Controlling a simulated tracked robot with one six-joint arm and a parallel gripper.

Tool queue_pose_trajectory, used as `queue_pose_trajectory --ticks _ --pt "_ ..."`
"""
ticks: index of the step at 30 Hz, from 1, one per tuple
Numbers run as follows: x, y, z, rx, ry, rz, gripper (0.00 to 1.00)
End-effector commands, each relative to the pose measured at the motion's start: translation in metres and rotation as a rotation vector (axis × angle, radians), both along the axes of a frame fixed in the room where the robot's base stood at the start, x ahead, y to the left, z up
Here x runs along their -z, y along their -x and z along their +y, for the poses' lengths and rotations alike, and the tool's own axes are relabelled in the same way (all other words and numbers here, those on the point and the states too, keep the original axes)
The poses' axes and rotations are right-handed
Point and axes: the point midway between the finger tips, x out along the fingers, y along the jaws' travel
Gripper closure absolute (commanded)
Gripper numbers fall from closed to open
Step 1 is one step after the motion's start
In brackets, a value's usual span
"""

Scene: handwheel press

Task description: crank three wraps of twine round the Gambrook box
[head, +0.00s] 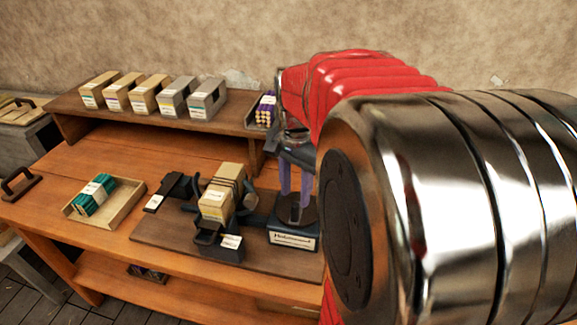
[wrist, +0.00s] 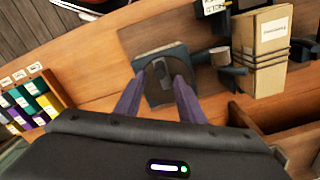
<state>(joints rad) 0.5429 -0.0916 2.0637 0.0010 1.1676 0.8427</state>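The tan Gambrook box (head: 213,203) sits upright in the dark press on the brown board. Dark twine bands run round it; they show more clearly on the box (wrist: 262,35) in the wrist view, close together, and I cannot count them surely. A dark round handwheel (head: 298,217) lies on a blue-grey base with a white label, right of the box. It also shows in the wrist view (wrist: 157,84). My gripper (head: 295,195) points down at the wheel, its purple fingers apart on either side of the wheel's middle. I cannot tell whether the fingertips touch it.
A raised shelf (head: 180,115) behind holds several tan and grey boxes and a purple bundle (head: 265,108). A wooden tray (head: 122,218) with a teal bundle (head: 94,194) stands left of the press. My red and chrome arm hides the right side.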

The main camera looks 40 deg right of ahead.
Motion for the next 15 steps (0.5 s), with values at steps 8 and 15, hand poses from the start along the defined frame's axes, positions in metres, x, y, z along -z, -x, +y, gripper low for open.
queue_pose_trajectory --ticks 8,15 --pt "-0.046 0.000 0.000 0.000 0.002 -0.002 0.64" --pt "-0.062 0.001 0.000 0.000 -0.001 0.001 0.64"
